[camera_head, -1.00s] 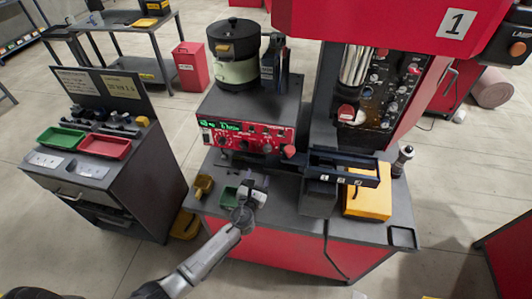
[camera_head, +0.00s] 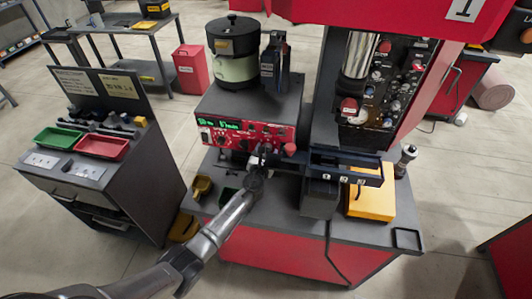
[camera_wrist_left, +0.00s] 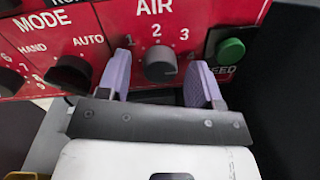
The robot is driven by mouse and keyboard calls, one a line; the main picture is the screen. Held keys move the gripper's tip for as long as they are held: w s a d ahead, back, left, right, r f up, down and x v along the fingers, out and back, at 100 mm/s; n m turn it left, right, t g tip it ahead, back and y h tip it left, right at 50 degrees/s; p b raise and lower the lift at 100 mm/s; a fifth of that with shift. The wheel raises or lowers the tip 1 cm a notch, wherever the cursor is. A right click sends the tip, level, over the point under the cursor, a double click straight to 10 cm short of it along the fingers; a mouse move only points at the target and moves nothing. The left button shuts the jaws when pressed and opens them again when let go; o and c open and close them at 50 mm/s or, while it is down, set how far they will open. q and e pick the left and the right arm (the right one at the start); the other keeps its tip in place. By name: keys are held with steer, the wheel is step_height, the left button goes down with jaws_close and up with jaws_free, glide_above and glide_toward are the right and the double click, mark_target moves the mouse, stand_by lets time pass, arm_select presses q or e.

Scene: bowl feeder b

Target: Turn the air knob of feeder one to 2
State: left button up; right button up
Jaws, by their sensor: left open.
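The red control panel (camera_head: 222,139) of the feeder, under the dark bowl (camera_head: 232,38), has a lit green display. In the left wrist view the dark grey air knob (camera_wrist_left: 160,64) sits below the word AIR, with 1, 2 and 3 around it. Its pointer is hard to read; it appears to face up, near 2. My left gripper (camera_head: 262,154) is at the panel's lower right. In the wrist view its purple fingers (camera_wrist_left: 163,72) are open, one on each side of the knob, with visible gaps. My right gripper is in neither view.
A green button (camera_wrist_left: 230,51) is close to the right finger, and the mode knob (camera_wrist_left: 73,72) is to the left. In the head view a dark rail (camera_head: 345,167) and a yellow box (camera_head: 371,203) stand right of my gripper.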

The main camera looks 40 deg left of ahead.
arm_select(q)
steer(key=c, duration=0.9)
steer(key=shift+c, duration=0.2)
steer(key=n+b, duration=0.1)
steer(key=n, duration=0.1)
steer(key=n+b, duration=0.1)
steer(key=shift+f+n, duration=0.2)
steer(key=shift+n, duration=0.2)
steer(key=n+b, duration=0.3)
steer(key=n, duration=0.2)
steer(key=shift+n+b, duration=0.3)
steer(key=shift+n, duration=0.1)
steer(key=n+b, duration=0.2)
steer(key=n, duration=0.3)
steer(key=shift+y+b, duration=0.4)
steer(key=shift+n+b, duration=0.65)
steer(key=shift+n, duration=1.15)
steer(key=shift+r, duration=0.1)
